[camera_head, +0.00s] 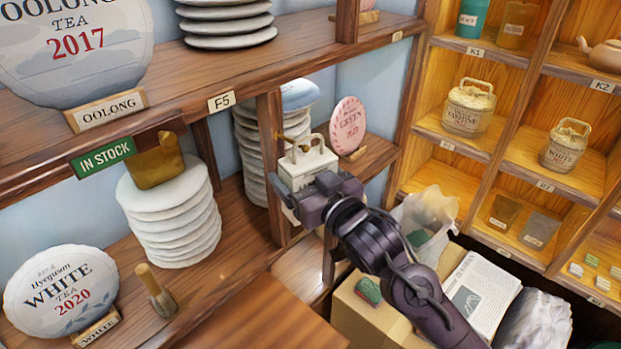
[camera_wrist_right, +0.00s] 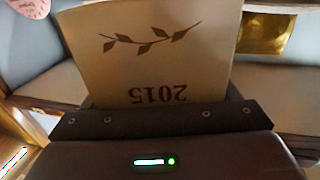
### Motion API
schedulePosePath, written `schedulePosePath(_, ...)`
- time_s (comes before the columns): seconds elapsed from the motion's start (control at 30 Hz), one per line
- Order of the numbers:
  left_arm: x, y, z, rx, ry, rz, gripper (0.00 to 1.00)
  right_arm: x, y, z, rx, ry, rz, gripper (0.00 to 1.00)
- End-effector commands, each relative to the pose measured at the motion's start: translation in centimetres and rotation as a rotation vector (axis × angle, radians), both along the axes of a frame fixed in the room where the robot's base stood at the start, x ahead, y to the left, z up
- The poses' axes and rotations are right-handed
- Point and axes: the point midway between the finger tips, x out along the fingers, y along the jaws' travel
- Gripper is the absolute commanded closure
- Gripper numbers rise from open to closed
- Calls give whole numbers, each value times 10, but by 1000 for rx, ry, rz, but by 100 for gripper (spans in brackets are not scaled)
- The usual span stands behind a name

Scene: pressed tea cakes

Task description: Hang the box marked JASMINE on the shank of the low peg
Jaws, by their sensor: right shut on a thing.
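My right gripper (camera_head: 312,196) is shut on a pale box with a handle loop (camera_head: 305,163), held upright beside a wooden shelf post. The wrist view shows one face of this box (camera_wrist_right: 140,55), with a leaf sprig and an upside-down 2015; its tea name is hidden. A brass peg (camera_head: 284,138) sticks out of the post right at the box's handle. I cannot tell whether the peg passes through the handle. Another handled box (camera_head: 468,108) on the right shelves carries a label that seems to read JASMINE. My left gripper is not in view.
A brown-gold box (camera_head: 155,163) hangs at the shelf edge by the IN STOCK sign (camera_head: 103,158). Stacked pale cakes (camera_head: 175,215) stand below. A round pink-faced cake (camera_head: 346,124) stands behind the held box. A carton (camera_head: 372,315) sits beneath my right arm.

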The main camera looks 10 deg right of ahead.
Motion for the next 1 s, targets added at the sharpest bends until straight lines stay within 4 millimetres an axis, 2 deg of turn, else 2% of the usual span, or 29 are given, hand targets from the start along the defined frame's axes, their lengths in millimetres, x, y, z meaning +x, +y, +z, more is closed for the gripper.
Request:
schedulePosePath(0.4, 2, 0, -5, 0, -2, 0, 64, 18, 12, -7, 0, 0, 1, 44)
schedulePosePath(1.0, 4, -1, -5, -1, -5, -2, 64, 22, 15, -12, 0, -1, 1, 44)
